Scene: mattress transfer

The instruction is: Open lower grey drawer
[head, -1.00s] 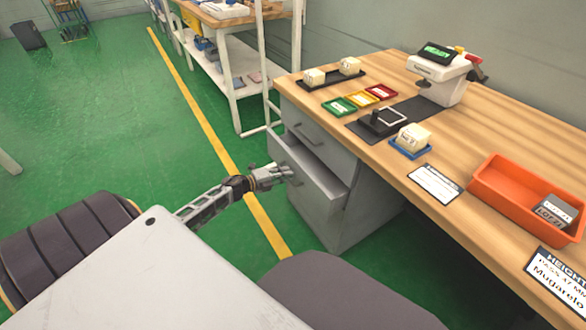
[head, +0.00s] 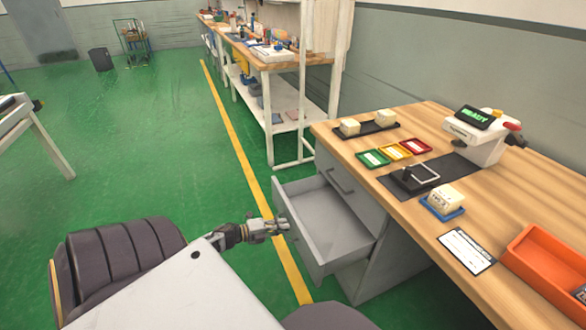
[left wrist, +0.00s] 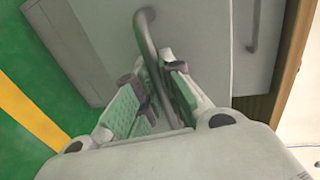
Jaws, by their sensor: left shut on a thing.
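The lower grey drawer (head: 333,234) stands pulled well out of the grey cabinet (head: 385,262) under the wooden desk. Its inside shows empty in the head view. My left gripper (head: 284,227) is at the drawer's front. In the left wrist view, the fingers of my left gripper (left wrist: 155,100) are closed around the grey bar handle (left wrist: 150,60) on the drawer front (left wrist: 95,40). The upper drawer (head: 350,185) is shut, with its own bar handle. My right gripper is not in view.
A white shelf bench (head: 285,130) stands behind. Green floor with a yellow line (head: 235,135) is open to the left of the drawer.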

